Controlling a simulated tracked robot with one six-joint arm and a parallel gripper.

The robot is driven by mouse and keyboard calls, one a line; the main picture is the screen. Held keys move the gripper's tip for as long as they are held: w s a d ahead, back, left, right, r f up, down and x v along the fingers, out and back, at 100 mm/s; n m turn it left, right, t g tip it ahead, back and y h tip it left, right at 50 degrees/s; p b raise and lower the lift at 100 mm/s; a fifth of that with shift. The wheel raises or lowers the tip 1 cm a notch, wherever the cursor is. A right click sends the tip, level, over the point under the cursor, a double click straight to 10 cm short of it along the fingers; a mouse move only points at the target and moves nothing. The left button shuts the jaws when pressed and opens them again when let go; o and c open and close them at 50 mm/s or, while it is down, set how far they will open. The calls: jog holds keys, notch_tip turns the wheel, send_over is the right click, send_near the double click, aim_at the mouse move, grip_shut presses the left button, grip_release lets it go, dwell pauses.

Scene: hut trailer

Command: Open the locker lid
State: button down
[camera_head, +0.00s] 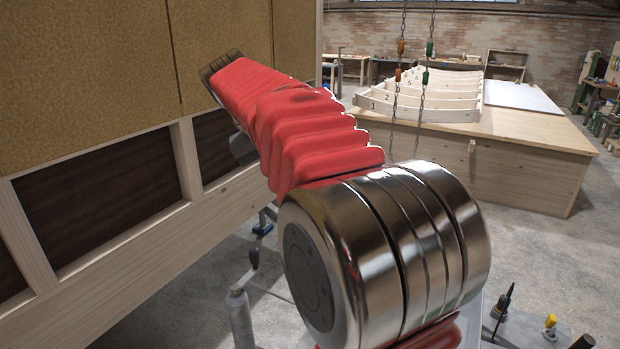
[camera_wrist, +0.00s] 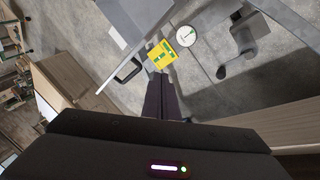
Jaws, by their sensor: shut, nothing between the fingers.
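I cannot make out a locker lid for certain in either view. In the wrist view my gripper (camera_wrist: 161,84) points away from the camera, its dark fingers together with nothing between them. Beyond its tips is a yellow label or block with green marks (camera_wrist: 161,54), beside a pale round disc (camera_wrist: 186,36). A black handle-like loop (camera_wrist: 128,70) shows to the left, near a flat grey panel (camera_wrist: 138,14). I cannot tell whether the fingertips touch any of these.
The trailer's wall of tan panels and timber framing (camera_head: 105,265) stands close on the left. A grey crank post (camera_head: 241,318) rises from below. Chains (camera_head: 396,85) hang ahead. A large wooden bench (camera_head: 520,160) stands behind, with open concrete floor (camera_head: 560,260) before it.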

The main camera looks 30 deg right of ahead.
jog(key=s+a+f+n+t+y, duration=0.2)
jog(key=s+a+f, duration=0.6)
jog(key=s, duration=0.4)
jog(key=s+a+f+n+t+y, duration=0.2)
jog(key=s+a+f+t+y, duration=0.1)
jog(key=s+a+f, duration=0.4)
jog(key=s+a, duration=0.3)
jog(key=s, duration=0.1)
jog(key=shift+s+f+y, duration=0.3)
jog(key=shift+s+f, duration=0.05)
